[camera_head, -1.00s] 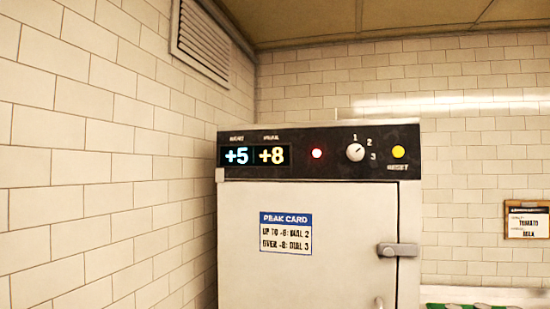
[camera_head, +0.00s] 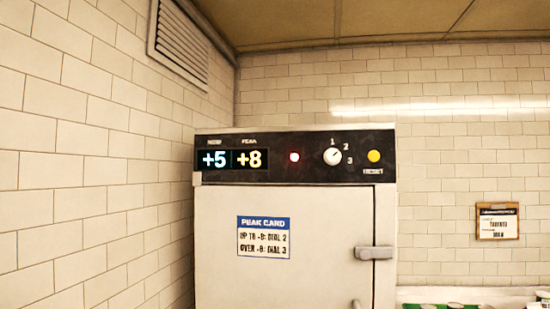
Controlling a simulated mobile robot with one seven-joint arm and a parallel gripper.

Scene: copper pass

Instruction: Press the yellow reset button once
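The yellow reset button (camera_head: 374,156) is round and sits at the right end of the black control panel (camera_head: 315,172) on top of a pale cabinet (camera_head: 310,215). A small label lies under the button, too blurred to read now. A white dial (camera_head: 332,156) marked 1, 2, 3 is left of it; its pointer aims up and right. A red light (camera_head: 294,157) glows. The display (camera_head: 232,159) reads +5 and +8. My gripper is not in view.
A peak card (camera_head: 263,237) is on the cabinet door, with a door latch (camera_head: 374,253) at its right edge. A clipboard (camera_head: 497,221) hangs on the tiled back wall. Green containers (camera_head: 430,306) show at the lower right. A vent (camera_head: 190,45) is high on the left wall.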

